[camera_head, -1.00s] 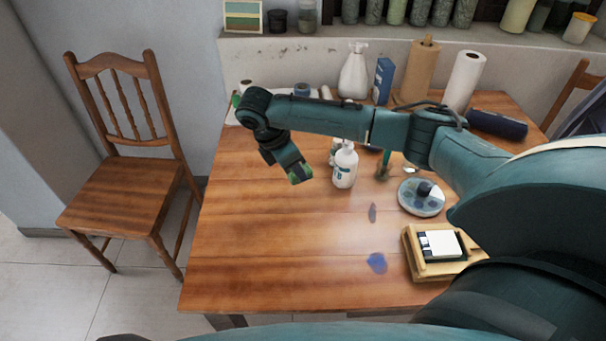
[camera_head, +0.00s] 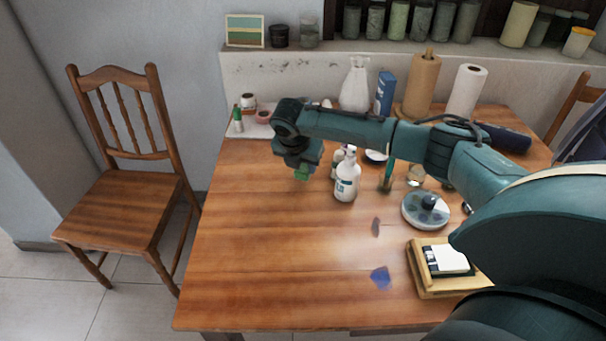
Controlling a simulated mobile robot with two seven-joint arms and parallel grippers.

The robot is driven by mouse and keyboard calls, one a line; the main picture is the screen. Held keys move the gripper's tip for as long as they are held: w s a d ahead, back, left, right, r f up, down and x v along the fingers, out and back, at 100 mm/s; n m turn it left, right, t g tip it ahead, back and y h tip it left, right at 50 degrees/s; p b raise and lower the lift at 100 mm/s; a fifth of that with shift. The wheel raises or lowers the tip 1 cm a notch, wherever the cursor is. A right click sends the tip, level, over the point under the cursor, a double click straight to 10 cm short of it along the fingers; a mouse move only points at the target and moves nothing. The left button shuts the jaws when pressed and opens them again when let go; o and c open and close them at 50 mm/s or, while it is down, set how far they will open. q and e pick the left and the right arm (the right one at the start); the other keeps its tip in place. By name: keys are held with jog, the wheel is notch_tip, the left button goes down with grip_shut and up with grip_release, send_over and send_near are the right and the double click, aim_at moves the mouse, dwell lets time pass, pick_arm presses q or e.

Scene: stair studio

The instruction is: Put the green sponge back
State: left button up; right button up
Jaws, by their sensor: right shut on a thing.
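My right gripper (camera_head: 302,168) is shut on the green sponge (camera_head: 302,175). Only a small green part of the sponge shows below the fingers; the rest is hidden by the gripper. The gripper is over the back left part of the wooden table (camera_head: 260,230), left of the white bottles. I cannot tell how far the sponge is above the table top. My left gripper is not in view.
A white pump bottle (camera_head: 347,178) stands just right of the gripper. A white mat (camera_head: 269,128) with small containers lies at the back left. A round palette (camera_head: 425,211) and a wooden tray (camera_head: 432,290) are at the right. The table's front left is clear.

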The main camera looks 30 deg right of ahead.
aim_at(302, 170)
jog(key=shift+f, duration=1.65)
jog(key=shift+f, duration=0.15)
jog(key=o, duration=1)
jog(key=shift+c, duration=0.2)
jog(key=p+v, duration=0.1)
jog(key=v, duration=1.1)
jog(key=shift+r, duration=0.2)
jog(key=shift+d+f, duration=0.1)
jog(key=shift+d, duration=0.05)
